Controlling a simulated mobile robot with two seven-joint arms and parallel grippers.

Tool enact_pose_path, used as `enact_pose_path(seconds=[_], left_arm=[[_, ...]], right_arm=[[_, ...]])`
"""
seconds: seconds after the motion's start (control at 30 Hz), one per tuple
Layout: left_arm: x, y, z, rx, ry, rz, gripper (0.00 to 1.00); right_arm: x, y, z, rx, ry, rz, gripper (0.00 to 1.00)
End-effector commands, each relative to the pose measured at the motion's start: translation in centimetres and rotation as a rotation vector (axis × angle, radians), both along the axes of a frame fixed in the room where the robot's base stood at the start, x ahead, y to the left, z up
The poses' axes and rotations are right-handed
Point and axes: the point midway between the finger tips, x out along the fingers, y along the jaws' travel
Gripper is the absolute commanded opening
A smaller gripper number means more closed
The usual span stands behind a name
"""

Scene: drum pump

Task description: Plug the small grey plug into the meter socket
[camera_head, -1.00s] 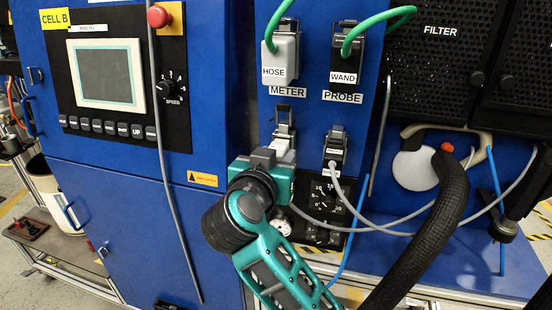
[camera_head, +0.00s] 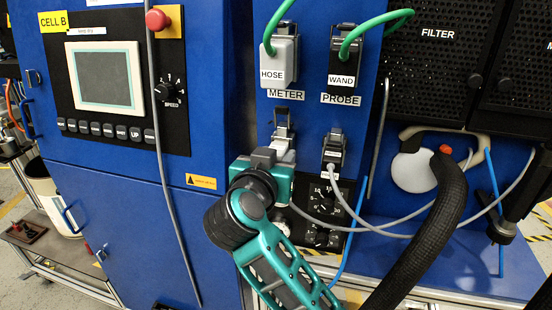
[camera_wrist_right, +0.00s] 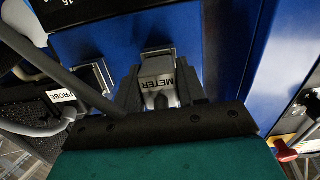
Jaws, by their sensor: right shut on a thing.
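The small grey plug (camera_wrist_right: 160,78), marked METER, sits between the fingers of my right gripper (camera_wrist_right: 160,95) in the right wrist view. My right gripper (camera_head: 276,158) shows in the head view at the lower part of the blue panel, shut on the plug. The meter socket (camera_head: 283,131), with a metal latch, is below the METER label. The plug's light grey body (camera_head: 286,153) shows just under the latch, in line with the socket. I cannot tell whether it is inserted or only touching. The gripper hides part of the socket's lower side. My left gripper is not in view.
A plug in the PROBE socket (camera_head: 334,150) is close on the right, its grey cable (camera_head: 385,232) hanging across the panel. Above are the HOSE connector (camera_head: 282,62) and WAND connector (camera_head: 343,62) with green cables. A black hose (camera_head: 440,225) curves at the right.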

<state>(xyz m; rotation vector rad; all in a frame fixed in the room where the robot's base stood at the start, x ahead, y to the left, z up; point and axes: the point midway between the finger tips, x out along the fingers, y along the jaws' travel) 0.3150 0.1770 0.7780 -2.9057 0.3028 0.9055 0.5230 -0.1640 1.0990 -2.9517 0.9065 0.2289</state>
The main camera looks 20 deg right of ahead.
Motion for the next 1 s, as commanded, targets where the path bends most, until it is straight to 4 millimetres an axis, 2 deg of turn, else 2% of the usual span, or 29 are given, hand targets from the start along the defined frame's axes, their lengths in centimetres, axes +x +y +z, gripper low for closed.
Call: enact_pose_path(seconds=[0.83, 0.87, 1.0], left_arm=[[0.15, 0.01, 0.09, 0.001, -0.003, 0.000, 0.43], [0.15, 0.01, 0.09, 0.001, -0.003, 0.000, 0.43], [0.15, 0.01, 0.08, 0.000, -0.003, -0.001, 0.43]], right_arm=[[0.57, -0.42, 0.10, -0.001, -0.003, 0.000, 0.04], [0.57, -0.42, 0.10, -0.001, -0.003, -0.001, 0.43], [0.55, -0.41, 0.07, 0.000, -0.002, -0.001, 0.56]])
